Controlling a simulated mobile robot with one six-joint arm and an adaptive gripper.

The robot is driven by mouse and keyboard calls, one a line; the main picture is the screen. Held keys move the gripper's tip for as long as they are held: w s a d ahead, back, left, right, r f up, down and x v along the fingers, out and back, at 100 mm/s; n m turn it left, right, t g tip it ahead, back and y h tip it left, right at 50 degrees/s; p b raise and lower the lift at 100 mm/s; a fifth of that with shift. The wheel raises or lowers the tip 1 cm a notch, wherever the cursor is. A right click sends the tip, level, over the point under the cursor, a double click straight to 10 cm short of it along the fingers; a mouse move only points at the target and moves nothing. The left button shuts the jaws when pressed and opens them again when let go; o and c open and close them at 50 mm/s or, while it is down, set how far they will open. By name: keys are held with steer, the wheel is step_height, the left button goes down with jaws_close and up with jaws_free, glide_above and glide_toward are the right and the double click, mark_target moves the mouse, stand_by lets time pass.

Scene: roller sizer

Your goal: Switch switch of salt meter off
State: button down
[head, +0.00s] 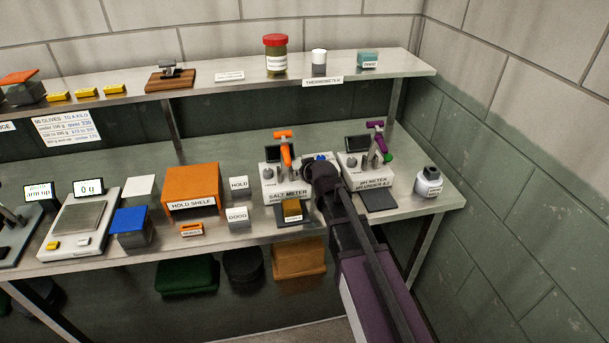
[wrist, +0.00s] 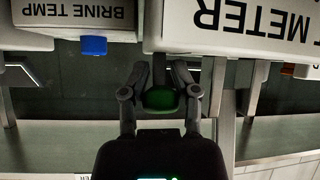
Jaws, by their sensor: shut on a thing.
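The salt meter (head: 287,195) is a pale box with a dark display and a grey dial, standing on the bench in the head view. An orange probe holder (head: 286,148) rises from it. My gripper (head: 321,163) is at its right side, and my arm hides that part. In the wrist view, upside down, the meter's lettered front (wrist: 250,22) is close above. My gripper (wrist: 162,80) is shut on a rounded green piece (wrist: 160,98) between its fingers. I cannot tell whether this piece is the salt meter's switch, and its position does not show.
The pH meter (head: 365,176) stands close on the right, with a white bottle (head: 428,181) beyond it. An amber block (head: 292,209) sits before the salt meter. A BRINE TEMP box (wrist: 80,14) with a blue piece (wrist: 94,45) is beside it. A shelf (head: 215,92) runs above.

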stand_by(0.4)
steer(key=c, duration=0.7)
jaws_free()
steer(key=shift+s, duration=0.1)
steer(key=shift+w+r+p, duration=0.2)
steer(key=shift+p, duration=0.35)
